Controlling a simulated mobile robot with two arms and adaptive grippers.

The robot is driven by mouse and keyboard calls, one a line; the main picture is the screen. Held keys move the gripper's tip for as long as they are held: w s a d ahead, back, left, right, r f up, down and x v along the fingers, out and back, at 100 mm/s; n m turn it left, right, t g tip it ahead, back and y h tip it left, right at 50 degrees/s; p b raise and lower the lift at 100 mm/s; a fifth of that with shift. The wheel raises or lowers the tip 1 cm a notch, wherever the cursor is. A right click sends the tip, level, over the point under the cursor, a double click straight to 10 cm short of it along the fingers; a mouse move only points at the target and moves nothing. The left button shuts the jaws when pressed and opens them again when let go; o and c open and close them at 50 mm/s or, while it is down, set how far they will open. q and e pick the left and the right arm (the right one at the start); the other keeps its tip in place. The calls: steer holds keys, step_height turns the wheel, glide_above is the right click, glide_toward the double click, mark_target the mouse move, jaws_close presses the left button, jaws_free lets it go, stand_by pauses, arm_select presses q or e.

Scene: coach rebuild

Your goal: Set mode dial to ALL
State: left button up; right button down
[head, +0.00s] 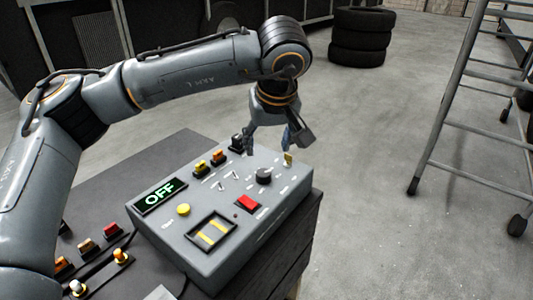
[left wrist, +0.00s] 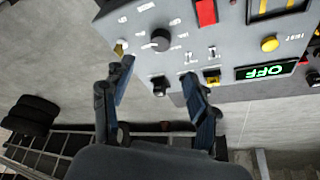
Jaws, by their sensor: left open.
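The mode dial (head: 264,175), a round black knob, is on the far right part of a grey control box (head: 250,235). It also shows in the left wrist view (left wrist: 161,39), just beyond my fingertips. The setting its pointer marks is too small to read. The display (head: 160,195) on the box reads OFF in green. My left gripper (head: 270,143) hangs over the box's far edge, beyond the dial. Its two fingers are apart and empty in the left wrist view (left wrist: 160,75), and they do not touch the dial. My right gripper is not in view.
The box also carries a red switch (head: 248,204), a yellow button (head: 183,209), small toggles and a brass key-like part (head: 288,159) near the dial. More buttons line the dark bench at left. Stacked tires (head: 361,38) and a metal ladder (head: 450,110) stand beyond open floor.

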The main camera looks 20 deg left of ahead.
mark_target(263, 172)
arm_select(q)
steer(key=shift+s+r, duration=0.15)
steer(key=shift+r, duration=0.2)
steer(key=w+a+n+g+h+p, duration=0.2)
steer(key=a+n+h+p, duration=0.45)
steer(key=n+p, duration=1.25)
steer(key=shift+m, duration=0.5)
steer(key=p+x, duration=0.1)
steer(key=x, duration=0.2)
steer(key=p+x, duration=0.2)
steer(key=x, duration=0.2)
steer(key=p+x, duration=0.1)
steer(key=x, duration=0.3)
steer(key=shift+w+a, duration=0.2)
steer(key=shift+a, duration=0.15)
steer(key=shift+w+d+f, duration=0.1)
steer(key=shift+f, duration=0.4)
steer(key=shift+y, duration=0.25)
